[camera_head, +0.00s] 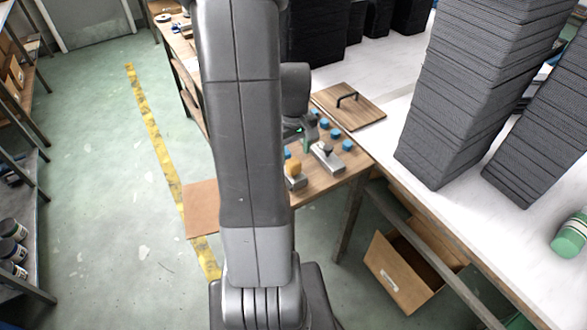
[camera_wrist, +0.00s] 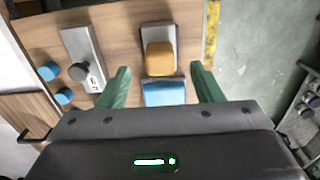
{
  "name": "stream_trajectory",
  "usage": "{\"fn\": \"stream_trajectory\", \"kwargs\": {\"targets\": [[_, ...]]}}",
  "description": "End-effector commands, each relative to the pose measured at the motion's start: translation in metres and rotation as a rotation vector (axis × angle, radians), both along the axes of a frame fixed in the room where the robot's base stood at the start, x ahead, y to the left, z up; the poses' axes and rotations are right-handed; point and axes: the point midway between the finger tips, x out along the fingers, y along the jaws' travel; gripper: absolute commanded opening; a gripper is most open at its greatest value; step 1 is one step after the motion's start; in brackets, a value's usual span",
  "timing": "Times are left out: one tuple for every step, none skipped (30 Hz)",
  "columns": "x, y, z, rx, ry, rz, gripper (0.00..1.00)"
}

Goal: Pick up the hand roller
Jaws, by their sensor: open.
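No piece can be told for certain as the hand roller. In the wrist view, a blue piece (camera_wrist: 165,92) lies between the open green fingers of my gripper (camera_wrist: 160,83), with space on both sides. Its lower part is hidden by the gripper body. An orange rounded piece (camera_wrist: 160,58) sits on a metal plate (camera_wrist: 157,33) just above it in the picture; whether the blue piece joins it is unclear. The orange piece (camera_head: 293,168) also shows in the head view, beside my arm, which hides much of the gripper.
A dark-knobbed metal block (camera_wrist: 80,70) and small blue cylinders (camera_wrist: 48,70) lie to the left in the wrist view. A wooden board with a black handle (camera_head: 348,105) lies farther back. Tall dark stacks (camera_head: 470,90) stand at right. A cardboard box (camera_head: 415,270) is under the table.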

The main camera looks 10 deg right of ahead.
Motion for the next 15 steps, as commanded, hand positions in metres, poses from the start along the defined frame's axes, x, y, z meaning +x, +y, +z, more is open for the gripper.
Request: {"fn": "stream_trajectory", "kwargs": {"targets": [[0.0,0.0,-0.004,0.0,0.002,0.0,0.6],[0.0,0.0,-0.006,0.0,0.002,0.0,0.6],[0.001,0.001,-0.011,0.001,0.004,0.0,0.6],[0.001,0.001,-0.015,0.001,0.004,0.0,0.6],[0.001,0.001,-0.019,0.001,0.004,0.0,0.6],[0.002,0.001,-0.024,0.001,0.004,0.0,0.6],[0.002,0.001,-0.028,0.001,0.004,0.0,0.6],[0.002,0.001,-0.032,0.001,0.004,0.0,0.6],[0.002,0.001,-0.037,0.001,0.004,0.0,0.6],[0.002,0.001,-0.04,0.001,0.004,0.0,0.6],[0.002,0.001,-0.043,0.0,0.003,0.0,0.6],[0.003,0.001,-0.046,0.0,0.002,0.0,0.6],[0.003,0.001,-0.047,0.0,0.002,0.0,0.6],[0.002,0.001,-0.048,0.0,0.002,0.0,0.6],[0.003,0.001,-0.049,0.001,0.001,0.0,0.6]]}}
